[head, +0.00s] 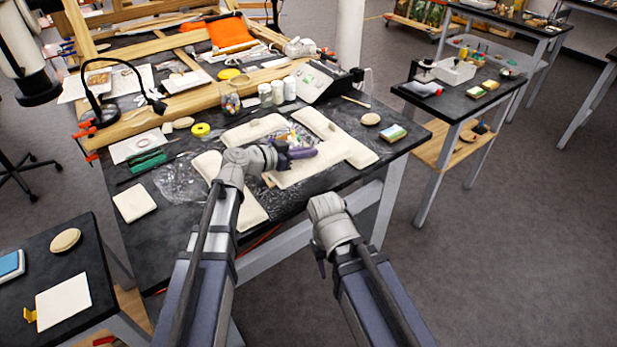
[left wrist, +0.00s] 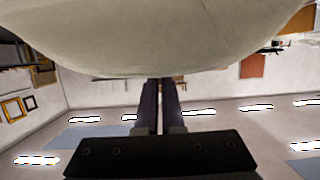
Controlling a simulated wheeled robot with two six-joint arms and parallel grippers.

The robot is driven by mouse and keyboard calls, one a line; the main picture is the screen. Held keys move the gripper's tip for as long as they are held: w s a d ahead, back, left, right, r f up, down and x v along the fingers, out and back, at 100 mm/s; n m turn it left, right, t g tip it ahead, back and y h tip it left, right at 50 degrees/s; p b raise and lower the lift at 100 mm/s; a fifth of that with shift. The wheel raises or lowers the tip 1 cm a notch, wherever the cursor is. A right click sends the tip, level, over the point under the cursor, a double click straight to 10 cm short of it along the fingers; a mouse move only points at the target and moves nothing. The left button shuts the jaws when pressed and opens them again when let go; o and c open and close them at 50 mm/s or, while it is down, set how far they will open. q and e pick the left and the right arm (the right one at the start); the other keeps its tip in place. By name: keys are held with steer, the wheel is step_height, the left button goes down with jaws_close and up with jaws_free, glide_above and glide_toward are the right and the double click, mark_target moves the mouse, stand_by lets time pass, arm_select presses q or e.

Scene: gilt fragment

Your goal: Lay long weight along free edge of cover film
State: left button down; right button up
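The long weight (head: 312,168) is a cream, cushion-like bar over the front right of the main table. My left gripper (head: 297,154) lies level along its upper side; its purple fingers touch it and are close together. In the left wrist view the weight (left wrist: 160,40) fills the top and hides the fingertips (left wrist: 160,88); the narrow finger gap suggests a grip on a thin part of it. Clear, wrinkled cover film (head: 178,184) shows on the table; its free edge is hard to make out. My right gripper (head: 319,266) hangs in front of the table, its fingers mostly hidden.
Other cream weights lie left (head: 250,208), behind (head: 253,130) and right (head: 352,150) of the long one. Jars (head: 265,94), a grey device (head: 318,84) and a wooden frame (head: 190,101) stand behind.

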arm_select(q)
steer(key=shift+f+b, duration=2.5)
steer(key=shift+f, duration=0.55)
steer(key=shift+f, duration=0.1)
steer(key=shift+f+b, duration=0.5)
steer(key=shift+b, duration=0.1)
steer(key=c, duration=1)
jaws_free()
steer(key=shift+c, duration=0.2)
